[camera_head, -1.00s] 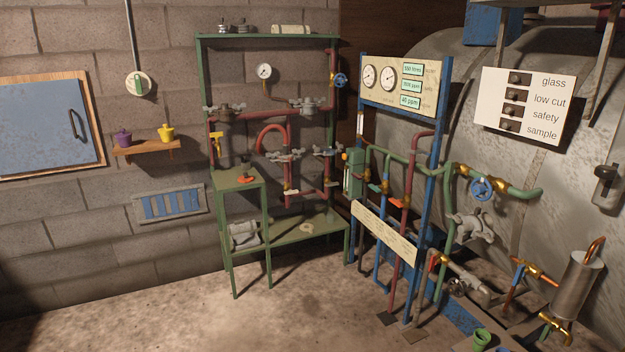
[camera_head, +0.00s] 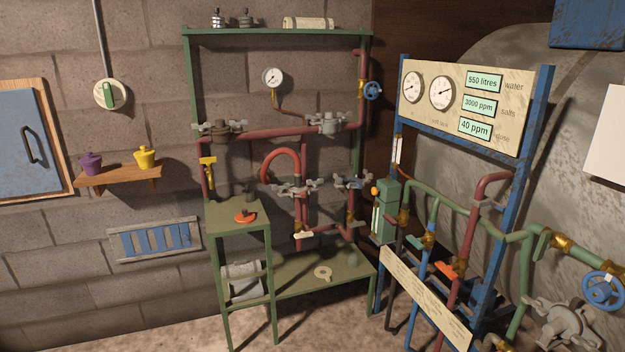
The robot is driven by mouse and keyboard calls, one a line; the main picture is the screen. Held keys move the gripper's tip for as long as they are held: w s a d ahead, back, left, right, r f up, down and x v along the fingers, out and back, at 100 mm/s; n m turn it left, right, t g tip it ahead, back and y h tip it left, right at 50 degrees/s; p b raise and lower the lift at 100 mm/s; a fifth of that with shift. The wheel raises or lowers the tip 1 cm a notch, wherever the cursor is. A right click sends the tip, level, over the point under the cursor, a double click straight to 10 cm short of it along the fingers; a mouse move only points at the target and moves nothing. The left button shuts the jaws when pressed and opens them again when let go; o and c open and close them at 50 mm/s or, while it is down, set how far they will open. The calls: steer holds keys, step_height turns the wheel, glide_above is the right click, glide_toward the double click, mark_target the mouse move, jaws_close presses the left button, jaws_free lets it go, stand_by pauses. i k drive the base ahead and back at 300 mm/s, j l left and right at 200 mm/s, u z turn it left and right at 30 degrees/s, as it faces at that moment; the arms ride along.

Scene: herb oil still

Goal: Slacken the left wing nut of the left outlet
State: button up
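A green rack stands against the block wall with red pipework on it. Grey clamps with wing-shaped ends sit on the pipes: an upper left one (camera_head: 220,127), an upper right one (camera_head: 328,122), a lower left one (camera_head: 296,187) and a lower right one (camera_head: 352,182). The lower two top two upright pipe stubs side by side, which look like outlets. A curved red hose (camera_head: 278,155) joins near the lower left clamp. The single wing nuts are too small to tell their state. My gripper is not in view.
A small green table (camera_head: 226,212) with a red-orange item (camera_head: 245,217) stands before the rack's left side. A blue-framed gauge panel (camera_head: 465,103) and pipes stand at the right. Bare floor shows at the bottom left of the rack.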

mark_target(281, 188)
steer(key=i+l+u, duration=0.1)
steer(key=i+u, duration=0.15)
steer(key=i, duration=0.15)
steer(key=i+l+u, duration=0.25)
steer(key=i, duration=0.15)
steer(key=i+l+u, duration=0.25)
steer(key=i, duration=0.15)
steer(key=i+j, duration=0.15)
steer(key=i, duration=1.15)
